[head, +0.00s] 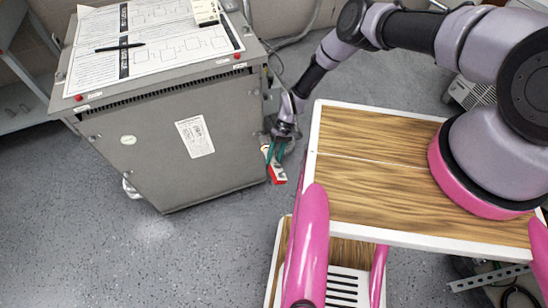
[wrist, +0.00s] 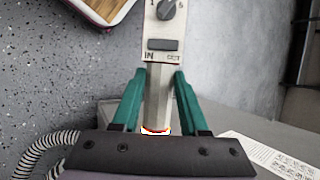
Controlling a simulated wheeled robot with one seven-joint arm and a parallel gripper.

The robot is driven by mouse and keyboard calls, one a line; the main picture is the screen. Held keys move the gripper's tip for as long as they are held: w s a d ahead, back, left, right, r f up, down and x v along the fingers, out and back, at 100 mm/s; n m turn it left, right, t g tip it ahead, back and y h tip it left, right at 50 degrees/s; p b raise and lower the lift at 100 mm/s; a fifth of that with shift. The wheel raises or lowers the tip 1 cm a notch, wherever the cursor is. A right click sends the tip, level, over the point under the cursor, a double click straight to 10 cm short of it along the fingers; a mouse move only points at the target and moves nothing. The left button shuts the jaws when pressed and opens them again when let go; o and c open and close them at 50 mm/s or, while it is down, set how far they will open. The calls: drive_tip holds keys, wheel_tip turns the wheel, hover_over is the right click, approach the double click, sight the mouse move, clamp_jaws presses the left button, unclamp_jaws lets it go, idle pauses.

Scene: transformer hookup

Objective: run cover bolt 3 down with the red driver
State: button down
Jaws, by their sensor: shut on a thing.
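My gripper (head: 275,150) hangs beside the right side of the grey transformer cabinet (head: 165,150). It is shut on the driver, whose red and white end (head: 277,174) shows below the fingers. In the wrist view the green fingers of my gripper (wrist: 160,85) stand either side of the driver's pale body (wrist: 159,75), which has a dial and an IN/OUT switch. Small red knobs or bolt heads show on the cabinet's top edge, one at the front left (head: 79,98) and one at the right (head: 238,57). I cannot tell which is bolt 3.
Papers (head: 150,45) with a black pen (head: 120,47) and a small white box (head: 205,12) lie on the cabinet top. My wooden deck is at the right. A grey shelf (head: 25,60) stands at the left. The floor (head: 110,250) in front is clear.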

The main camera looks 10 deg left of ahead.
drive_tip(key=shift+w+a, duration=0.4)
drive_tip(key=shift+w, duration=0.25)
drive_tip(key=shift+w+a, duration=0.4)
drive_tip(key=shift+w, duration=0.25)
idle(3.8)
drive_tip(key=shift+s, duration=0.1)
drive_tip(key=shift+s+d, duration=0.6)
drive_tip(key=shift+s, duration=0.35)
drive_tip(key=shift+s+d, duration=0.6)
drive_tip(key=shift+s, duration=0.35)
drive_tip(key=shift+w+r, duration=0.1)
